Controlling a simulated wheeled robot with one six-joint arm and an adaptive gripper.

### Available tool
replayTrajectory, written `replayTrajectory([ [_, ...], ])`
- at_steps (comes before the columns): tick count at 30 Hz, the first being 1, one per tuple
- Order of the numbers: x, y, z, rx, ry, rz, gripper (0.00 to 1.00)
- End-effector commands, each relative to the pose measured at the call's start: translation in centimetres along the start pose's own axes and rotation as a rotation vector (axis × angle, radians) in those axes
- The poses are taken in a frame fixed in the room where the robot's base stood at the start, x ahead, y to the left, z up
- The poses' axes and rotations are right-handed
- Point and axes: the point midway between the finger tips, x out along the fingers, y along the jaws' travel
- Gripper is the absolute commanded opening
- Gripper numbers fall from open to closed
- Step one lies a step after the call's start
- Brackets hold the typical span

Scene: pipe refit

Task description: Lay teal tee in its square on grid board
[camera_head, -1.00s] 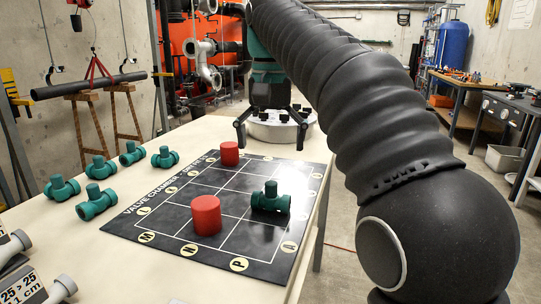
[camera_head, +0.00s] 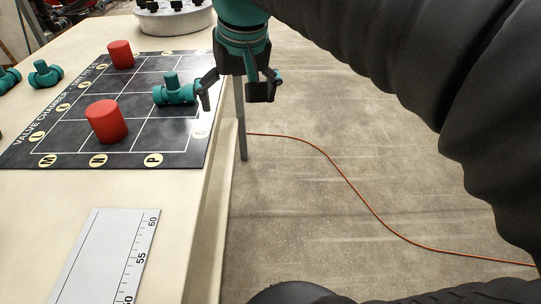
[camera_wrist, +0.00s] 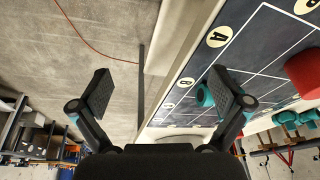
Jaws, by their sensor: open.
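The grid board (camera_head: 176,132) lies on the table, with letters along its edges. A teal tee (camera_head: 174,93) sits on its right-hand part, its stub pointing up. My gripper (camera_head: 238,90) is open and empty, hanging just past the board's right edge. In the head view, its left finger is close beside the tee's right end; I cannot tell whether they touch. In the wrist view, the fingers are spread wide over floor and board edge, and the right finger partly hides the teal tee (camera_wrist: 204,96).
Two red cylinders (camera_head: 107,122) (camera_head: 121,54) stand on the board. Another teal tee (camera_head: 45,74) lies on the table at left. A white round fixture (camera_head: 174,20) stands at the table's far end. A white scale sheet (camera_head: 108,258) lies in front. Floor with an orange cable (camera_head: 350,184) is at right.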

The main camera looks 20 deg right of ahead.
Motion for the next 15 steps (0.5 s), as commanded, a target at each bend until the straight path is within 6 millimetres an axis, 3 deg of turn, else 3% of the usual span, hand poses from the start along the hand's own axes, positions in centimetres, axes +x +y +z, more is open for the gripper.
replayTrajectory([
  [3, 2.7, 2.1, 4.2, -0.012, 0.062, 0.004, 1.0],
  [9, 7.4, 4.4, 9.9, -0.04, 0.151, 0.018, 1.0],
  [15, 10.2, 5.3, 12.9, -0.056, 0.196, 0.03, 1.0],
])
